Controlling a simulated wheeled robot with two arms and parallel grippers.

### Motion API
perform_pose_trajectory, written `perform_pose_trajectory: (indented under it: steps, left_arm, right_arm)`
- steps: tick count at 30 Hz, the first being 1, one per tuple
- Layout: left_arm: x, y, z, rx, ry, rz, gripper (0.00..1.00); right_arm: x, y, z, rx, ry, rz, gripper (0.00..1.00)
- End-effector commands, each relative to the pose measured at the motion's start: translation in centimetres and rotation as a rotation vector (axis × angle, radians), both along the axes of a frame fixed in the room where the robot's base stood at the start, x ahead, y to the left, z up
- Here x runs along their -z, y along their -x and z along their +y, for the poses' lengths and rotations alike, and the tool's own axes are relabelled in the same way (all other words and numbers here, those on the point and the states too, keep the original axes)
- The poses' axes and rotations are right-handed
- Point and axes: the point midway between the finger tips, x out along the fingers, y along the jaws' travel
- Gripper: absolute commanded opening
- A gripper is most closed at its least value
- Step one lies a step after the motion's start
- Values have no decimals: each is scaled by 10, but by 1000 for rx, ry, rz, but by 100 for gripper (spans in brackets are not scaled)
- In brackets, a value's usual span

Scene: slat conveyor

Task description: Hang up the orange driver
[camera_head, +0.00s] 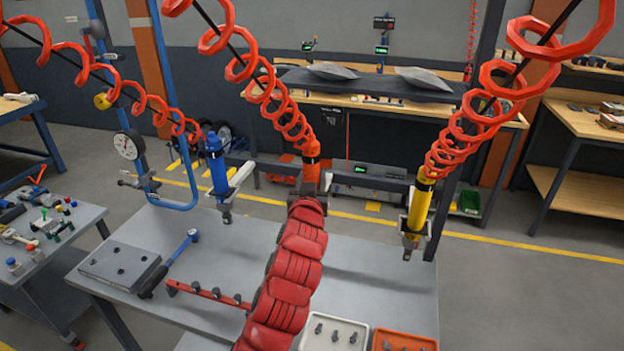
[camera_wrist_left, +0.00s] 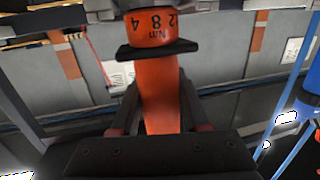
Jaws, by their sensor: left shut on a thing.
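The orange driver (camera_head: 311,160) is upright at the middle of the head view, under a coiled orange hose. My left gripper (camera_head: 308,192), at the end of the red arm, is shut on it. In the left wrist view the orange body (camera_wrist_left: 160,95) stands between the two fingers (camera_wrist_left: 160,125), with a dark collar and a numbered orange band above. The arm hides the driver's lower end; I cannot tell whether it touches a holder. The blue driver (camera_head: 216,165) and the yellow driver (camera_head: 419,205) hang in holders on either side. My right gripper is not in view.
A dark rail (camera_head: 370,181) runs behind the drivers. Coiled hoses hang overhead.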

Motion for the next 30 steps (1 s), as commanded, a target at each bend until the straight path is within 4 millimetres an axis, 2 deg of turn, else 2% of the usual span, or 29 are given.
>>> perform_pose_trajectory:
  steps: [18,30]
  left_arm:
    - [13,0,0,0,0,-2,0]
    - [13,0,0,0,0,-4,0]
  right_arm:
    - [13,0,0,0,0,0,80]
    - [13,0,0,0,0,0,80]
